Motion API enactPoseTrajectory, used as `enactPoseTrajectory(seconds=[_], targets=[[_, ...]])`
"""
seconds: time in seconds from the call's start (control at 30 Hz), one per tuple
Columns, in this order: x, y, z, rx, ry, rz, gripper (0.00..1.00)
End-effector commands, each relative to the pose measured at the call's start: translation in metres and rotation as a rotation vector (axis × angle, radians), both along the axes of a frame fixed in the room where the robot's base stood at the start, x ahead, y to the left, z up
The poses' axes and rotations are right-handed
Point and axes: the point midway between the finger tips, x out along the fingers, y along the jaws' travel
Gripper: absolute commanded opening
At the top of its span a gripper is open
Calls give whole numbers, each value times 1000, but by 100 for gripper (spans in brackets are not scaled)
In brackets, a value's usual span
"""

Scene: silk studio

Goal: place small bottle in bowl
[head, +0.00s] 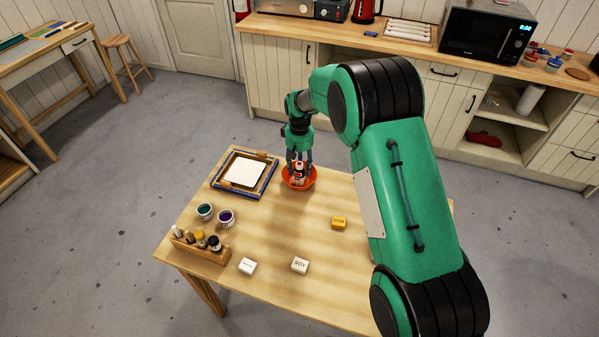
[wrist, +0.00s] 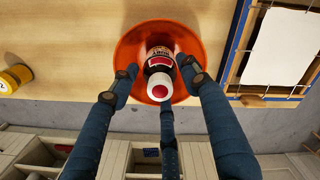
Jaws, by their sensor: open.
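The small bottle (wrist: 160,63) has a dark and red label and a white cap with a red centre. It is inside the orange bowl (wrist: 125,48), which stands on the wooden table. In the head view the bottle (head: 299,169) looks roughly upright, and the bowl (head: 299,184) shows below it. My gripper (wrist: 158,72) is open, with its blue fingers on either side of the bottle and over the bowl. I cannot tell whether any finger touches the bottle. My gripper (head: 299,163) partly hides the bottle in the head view.
A framed screen (head: 244,172) lies left of the bowl. Two paint pots (head: 215,214) and a wooden rack of bottles (head: 199,246) stand at the table's left.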

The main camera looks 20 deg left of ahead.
Motion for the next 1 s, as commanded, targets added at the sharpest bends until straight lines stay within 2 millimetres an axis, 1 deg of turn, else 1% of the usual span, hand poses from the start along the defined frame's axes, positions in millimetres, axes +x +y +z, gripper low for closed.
enactPoseTrajectory(seconds=[0.03, 0.2, 0.4, 0.6, 1.0], targets=[[1, 0, 11, 1, -1, 0, 46], [0, 0, 39, 1, -1, 0, 46], [0, 0, 60, 1, -1, 0, 46], [0, 0, 66, -1, 1, 0, 46], [0, 0, 67, 0, 0, 0, 46]])
